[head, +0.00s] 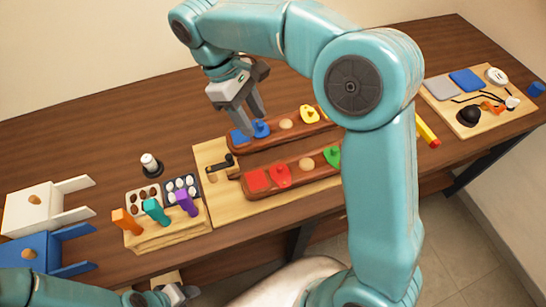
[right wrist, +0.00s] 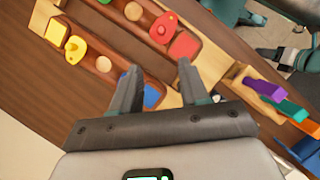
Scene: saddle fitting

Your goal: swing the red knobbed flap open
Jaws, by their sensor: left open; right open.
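The red knobbed flap (head: 281,175) lies flat on the nearer wooden strip, next to a red square (head: 257,180). In the right wrist view the flap (right wrist: 163,27) is beyond my fingertips, beside the red square (right wrist: 184,46). My right gripper (head: 252,123) is open and empty over the further strip, near the blue square and blue flap (head: 261,128). In the right wrist view its fingers (right wrist: 160,68) are apart, with the blue square (right wrist: 152,95) between them in the picture. My left gripper (head: 182,294) is open at the bottom edge, far from the flap.
The strips also carry a yellow flap (head: 309,113), a green flap (head: 333,156) and round wooden discs. A rack (head: 165,231) with orange, teal and purple handles stands left. My right arm hides the strips' right ends. A tool board (head: 478,108) lies further right.

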